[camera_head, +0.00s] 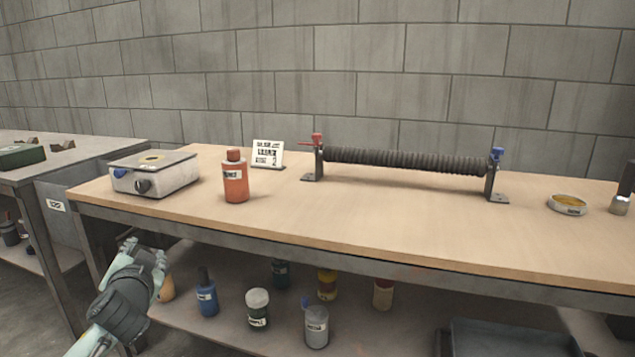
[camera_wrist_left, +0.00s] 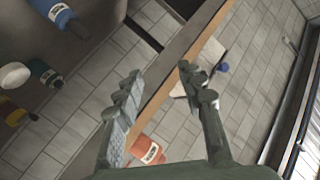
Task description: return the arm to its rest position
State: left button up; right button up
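My left gripper (camera_head: 143,256) is in front of the workbench, below its top edge at the left end, and touches nothing that I can see. In the left wrist view its two fingers (camera_wrist_left: 160,82) stand apart with nothing between them; the bench edge shows beyond the gap. My left arm comes in from the lower left. My right gripper and right arm show in neither view. The dark ribbed mesh tube (camera_head: 405,162) lies level between two brackets on the bench, one with a red clamp (camera_head: 313,140) and one with a blue clamp (camera_head: 497,153).
The bench top (camera_head: 330,225) holds a grey box with knobs (camera_head: 153,176), an orange bottle (camera_head: 236,183), a sign card (camera_head: 268,153) and a round tin (camera_head: 567,204). Several bottles stand on the lower shelf (camera_head: 230,335), close right of my gripper. A second table is at left.

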pick_arm(q)
jog(key=s+d+f+m+g+h, duration=0.1)
jog(key=s+f+g, duration=0.2)
jog(key=s+f, duration=0.5)
jog(key=s+d+f+m+g+h, duration=0.15)
jog(key=s+f, duration=0.35)
jog(key=s, duration=0.8)
jog(key=s+f+g, duration=0.4)
jog(key=s+f, duration=0.2)
jog(key=s, duration=0.4)
jog(key=d+f+n+h, duration=0.2)
jog(key=d+n+h, duration=0.15)
jog(key=d, duration=0.45)
jog(key=s+a+f+g+p, duration=0.1)
jog(key=f+p, duration=0.1)
jog(key=f, duration=0.3)
jog(key=s+a+f+g+y+p, duration=0.1)
jog(key=s+a+f+g+p, duration=0.1)
jog(key=f, duration=0.4)
jog(key=shift+f+n+p, duration=0.15)
jog(key=shift+n+p, duration=0.15)
jog(key=shift+p, duration=0.35)
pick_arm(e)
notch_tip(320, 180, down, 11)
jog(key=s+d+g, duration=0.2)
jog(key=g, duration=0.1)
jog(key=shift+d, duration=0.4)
